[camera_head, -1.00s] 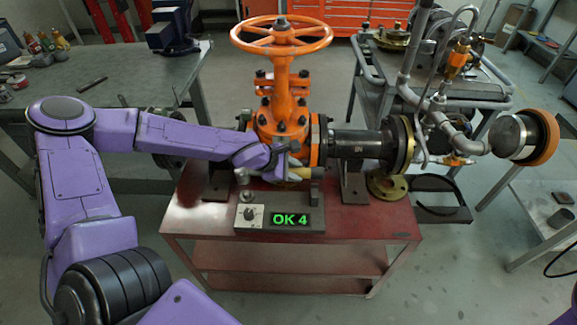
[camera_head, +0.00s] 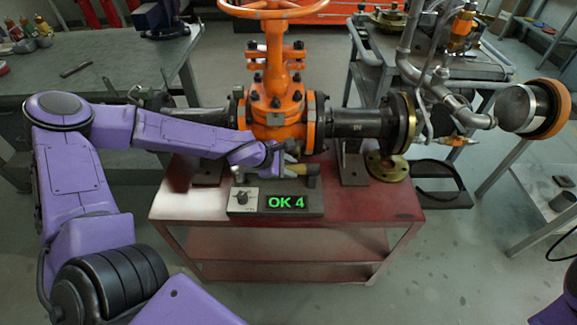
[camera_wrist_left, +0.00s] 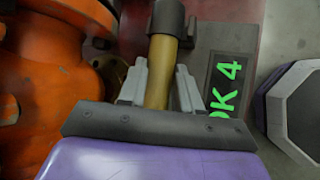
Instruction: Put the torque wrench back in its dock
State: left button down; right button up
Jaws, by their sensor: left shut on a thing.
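My left gripper (camera_head: 282,166) is low over the red cart, just behind the display panel and in front of the orange valve. It is shut on the torque wrench (camera_head: 296,170), whose brass-coloured shaft (camera_wrist_left: 160,75) runs between the two grey fingers in the left wrist view. A dark piece (camera_wrist_left: 167,18) sits at the shaft's far end; I cannot tell whether it is the wrench's grip or part of the dock. The rest of the wrench is hidden by the gripper. I cannot clearly make out the dock.
The display panel (camera_head: 275,201) reads OK 4 and has a knob at its left. The orange gate valve (camera_head: 276,110) and dark pipe (camera_head: 355,128) stand close behind the gripper. A brass flange (camera_head: 388,167) lies to the right. The cart's front right top (camera_head: 380,203) is clear.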

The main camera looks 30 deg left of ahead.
dwell(0.3)
pick_arm(q)
jog(key=c, duration=0.8)
grip_release()
jog(key=shift+o, duration=0.5)
jog(key=shift+f, duration=0.1)
jog(key=p+v, duration=1)
jog(key=p, duration=0.3)
jog(key=shift+s+r, duration=0.2)
jog(key=shift+r, duration=0.15)
